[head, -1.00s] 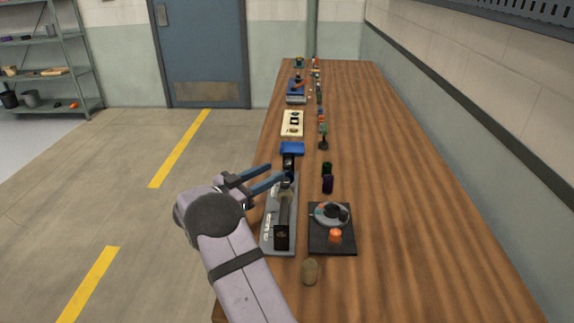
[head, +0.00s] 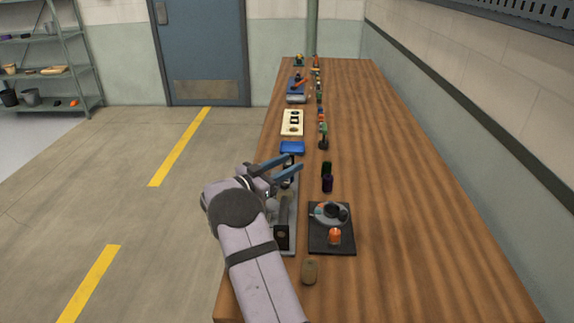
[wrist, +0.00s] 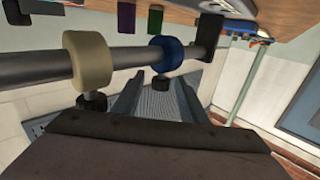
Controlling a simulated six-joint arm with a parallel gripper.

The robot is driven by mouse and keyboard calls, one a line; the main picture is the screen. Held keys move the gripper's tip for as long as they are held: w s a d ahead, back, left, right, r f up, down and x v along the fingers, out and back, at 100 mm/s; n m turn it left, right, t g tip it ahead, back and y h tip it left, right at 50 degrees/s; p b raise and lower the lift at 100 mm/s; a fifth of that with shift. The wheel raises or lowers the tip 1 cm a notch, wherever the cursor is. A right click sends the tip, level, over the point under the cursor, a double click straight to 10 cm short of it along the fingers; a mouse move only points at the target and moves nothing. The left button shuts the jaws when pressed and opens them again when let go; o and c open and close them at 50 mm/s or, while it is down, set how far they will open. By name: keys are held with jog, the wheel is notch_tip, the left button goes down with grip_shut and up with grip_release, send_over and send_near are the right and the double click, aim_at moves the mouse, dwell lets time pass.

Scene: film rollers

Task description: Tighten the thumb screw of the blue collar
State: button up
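In the wrist view a grey shaft runs across the picture. It carries a blue collar (wrist: 166,53) and, left of it, a beige collar (wrist: 88,60). A dark thumb screw (wrist: 160,86) hangs below the blue collar. My gripper (wrist: 161,82) is open, its two fingers pointing at the blue collar from below in the picture, with the thumb screw appearing between the tips. I cannot tell whether they touch it. In the head view my gripper (head: 296,163) is over the far part of the shaft fixture (head: 284,236) and largely hides the collars.
A black board (head: 346,246) with a round grey part and an orange knob lies right of the fixture. A tan cylinder (head: 309,272) is in front. The table's right side is clear.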

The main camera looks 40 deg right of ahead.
grip_shut()
jog(key=shift+w+m+g, duration=0.1)
jog(key=shift+m+g, duration=0.3)
jog(key=shift+g, duration=0.1)
jog(key=shift+m+g, duration=0.8)
jog(key=shift+g, duration=0.4)
jog(key=shift+r+m+g+y+b, duration=0.1)
jog(key=shift+m+g+y+b, duration=0.25)
jog(key=shift+g, duration=0.25)
grip_release()
jog(key=shift+a, duration=0.15)
